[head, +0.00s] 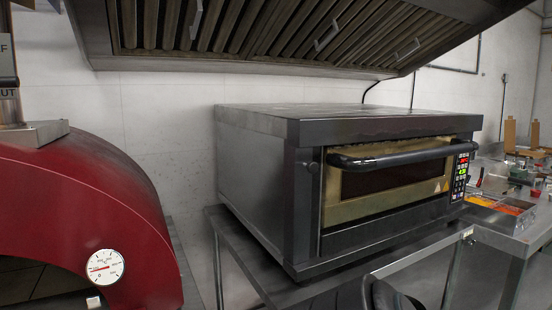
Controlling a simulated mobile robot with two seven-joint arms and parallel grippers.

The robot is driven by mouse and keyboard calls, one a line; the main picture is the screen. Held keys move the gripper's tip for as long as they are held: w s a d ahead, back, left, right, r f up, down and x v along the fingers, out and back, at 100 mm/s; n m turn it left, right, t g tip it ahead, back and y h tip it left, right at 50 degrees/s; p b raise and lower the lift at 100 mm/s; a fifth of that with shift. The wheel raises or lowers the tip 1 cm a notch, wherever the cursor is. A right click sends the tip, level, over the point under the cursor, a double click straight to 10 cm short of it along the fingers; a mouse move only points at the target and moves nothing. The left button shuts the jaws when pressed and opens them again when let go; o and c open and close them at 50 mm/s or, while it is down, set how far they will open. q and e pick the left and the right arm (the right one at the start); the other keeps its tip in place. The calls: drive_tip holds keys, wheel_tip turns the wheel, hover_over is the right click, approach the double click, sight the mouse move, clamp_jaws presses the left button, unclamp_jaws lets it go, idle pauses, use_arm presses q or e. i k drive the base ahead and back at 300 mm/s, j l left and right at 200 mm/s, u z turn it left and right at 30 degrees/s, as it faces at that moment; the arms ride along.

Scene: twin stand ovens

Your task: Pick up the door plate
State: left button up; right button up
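I cannot make out a separate door plate in the head view. The red domed oven (95,205) stands at the left, with a round white dial (105,266) on its front. Its dark mouth (30,282) is cut off by the bottom left edge. The steel deck oven (262,190) has a brass-coloured front door (335,200) with a dark window and a black bar handle (400,156). This door looks shut. Neither of my grippers can be made out. A dark curved shape at the bottom edge is too cut off to identify.
The deck oven stands on a steel stand (345,288). A slatted hood (270,40) hangs above. A steel counter (515,235) at the right holds orange and yellow food trays (495,204). A narrow gap separates the two ovens.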

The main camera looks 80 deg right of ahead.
sight(496, 181)
drive_tip(key=z, duration=3.85)
drive_tip(key=i+l+z, duration=0.4)
drive_tip(key=i, duration=0.25)
drive_tip(key=i+z, duration=0.4)
drive_tip(key=i, duration=1.65)
drive_tip(key=i+l+u, duration=0.15)
drive_tip(key=i+u, duration=0.25)
drive_tip(key=i+l+u, duration=0.4)
drive_tip(key=i, duration=0.2)
